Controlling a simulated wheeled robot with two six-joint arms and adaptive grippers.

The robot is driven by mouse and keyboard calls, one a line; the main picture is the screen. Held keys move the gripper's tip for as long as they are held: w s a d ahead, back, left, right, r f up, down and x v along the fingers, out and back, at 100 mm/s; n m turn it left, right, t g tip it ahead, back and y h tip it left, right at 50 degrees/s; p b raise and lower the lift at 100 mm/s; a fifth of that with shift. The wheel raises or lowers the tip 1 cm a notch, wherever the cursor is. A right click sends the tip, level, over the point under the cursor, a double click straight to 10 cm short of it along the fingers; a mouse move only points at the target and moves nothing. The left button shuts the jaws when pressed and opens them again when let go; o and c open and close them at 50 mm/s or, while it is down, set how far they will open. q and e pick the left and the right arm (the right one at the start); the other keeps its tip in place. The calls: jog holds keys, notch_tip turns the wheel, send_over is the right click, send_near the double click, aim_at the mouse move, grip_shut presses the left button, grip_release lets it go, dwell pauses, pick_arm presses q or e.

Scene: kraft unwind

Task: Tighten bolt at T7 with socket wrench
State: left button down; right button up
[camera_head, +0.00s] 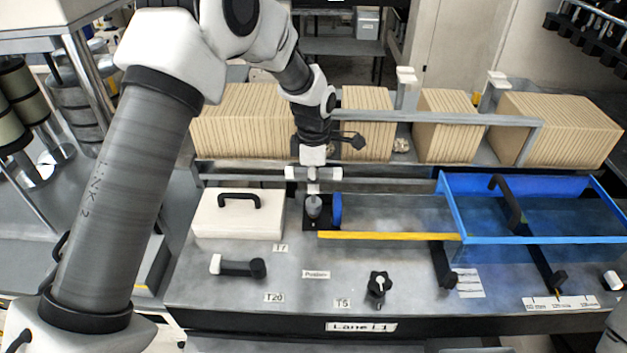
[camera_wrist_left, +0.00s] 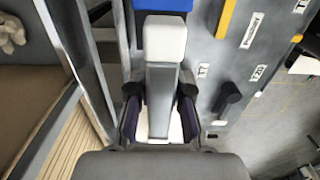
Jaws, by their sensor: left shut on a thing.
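My left gripper (camera_head: 313,174) points down at the back of the bench, behind the T7 label (camera_head: 280,248). In the left wrist view, its two dark fingers (camera_wrist_left: 160,103) are shut on a white and grey tool (camera_wrist_left: 164,72), which I take to be the socket wrench. In the head view the tool is small and hard to tell from the gripper. A grey round post (camera_head: 313,206) stands just under the gripper on a dark plate. I cannot tell whether the tool touches it. The bolt itself cannot be made out.
A white box with a black handle (camera_head: 238,214) stands left of the post. A blue disc (camera_head: 335,210) and a yellow bar (camera_head: 390,236) are on its right. A blue-framed clear guard (camera_head: 450,205) fills the right.

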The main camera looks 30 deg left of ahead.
pick_arm(q)
jog(key=shift+f, duration=0.6)
dwell(1.2)
